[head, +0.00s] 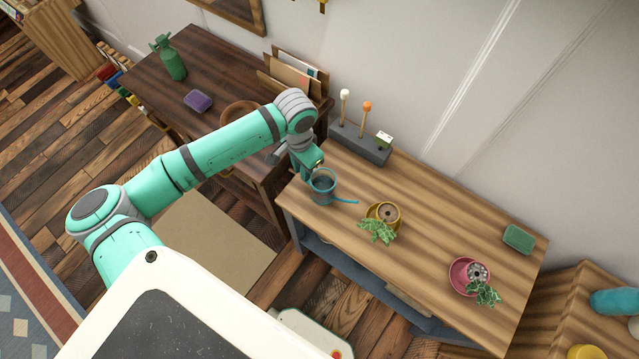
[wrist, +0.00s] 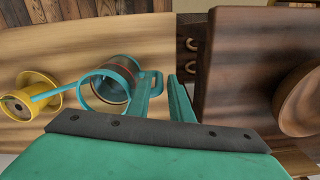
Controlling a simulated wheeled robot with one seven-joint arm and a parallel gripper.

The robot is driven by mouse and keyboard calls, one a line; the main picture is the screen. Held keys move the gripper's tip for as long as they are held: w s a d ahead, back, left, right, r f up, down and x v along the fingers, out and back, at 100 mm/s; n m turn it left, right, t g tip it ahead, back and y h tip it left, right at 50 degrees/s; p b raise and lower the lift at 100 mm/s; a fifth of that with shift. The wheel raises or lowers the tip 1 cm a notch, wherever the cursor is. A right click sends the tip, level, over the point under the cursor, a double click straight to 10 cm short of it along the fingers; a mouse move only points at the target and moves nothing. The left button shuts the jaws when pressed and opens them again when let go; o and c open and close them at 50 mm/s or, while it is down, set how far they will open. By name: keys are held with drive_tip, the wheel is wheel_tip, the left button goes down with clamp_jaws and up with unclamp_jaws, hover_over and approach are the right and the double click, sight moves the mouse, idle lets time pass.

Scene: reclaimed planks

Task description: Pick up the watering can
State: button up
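The blue watering can (head: 322,188) stands upright on the wooden bench (head: 440,235), near its left end, with its spout pointing right. In the wrist view the can (wrist: 125,66) shows its open top, a large hoop, a spout reaching left and a small side handle (wrist: 160,84). My gripper (wrist: 161,80) is open, its two fingers apart. The side handle's outer bar shows in the gap between the fingers; I cannot tell whether they touch it. In the head view my gripper (head: 313,170) is right at the can's back-left side and partly hidden.
A yellow pot with a plant (head: 386,214) stands near the spout's tip. A pink pot (head: 468,274) and a green block (head: 518,238) are farther right. A grey rack with knobbed sticks (head: 360,143) stands behind. A dark desk (head: 215,75) adjoins at left.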

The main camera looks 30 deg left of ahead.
drive_tip(key=shift+w, duration=0.15)
drive_tip(key=shift+c, duration=0.2)
drive_tip(key=shift+s+a, duration=0.15)
drive_tip(key=shift+s, duration=0.05)
clamp_jaws()
drive_tip(key=shift+w+d, duration=0.15)
drive_tip(key=shift+d, duration=0.25)
drive_tip(key=shift+a+r, duration=0.1)
